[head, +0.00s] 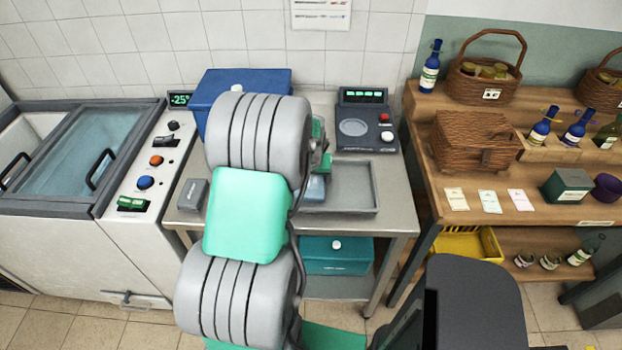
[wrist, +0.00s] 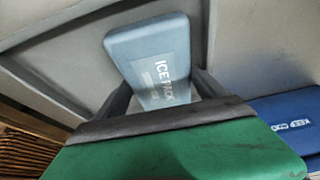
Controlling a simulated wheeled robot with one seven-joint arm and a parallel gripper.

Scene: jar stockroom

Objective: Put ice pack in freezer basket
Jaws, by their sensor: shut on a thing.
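The ice pack (wrist: 150,55) is a pale blue block with white "ICE PACK" lettering. In the wrist view it sits between the two fingers of my gripper (wrist: 163,92), which is shut on it. In the head view part of the ice pack (head: 315,188) shows beside my arm, at the left of a grey metal tray (head: 355,187). I cannot tell whether it touches the tray. My arm hides most of my gripper there. The chest freezer (head: 80,215) stands at the left with sliding glass panels (head: 85,135). I cannot make out a basket inside it.
A blue box (head: 245,82) stands at the back of the steel table, beside a scale-like device (head: 367,118). A small grey block (head: 192,194) lies at the table's left. A teal box (head: 336,262) is on the lower shelf. Wooden shelves with baskets and bottles are at right.

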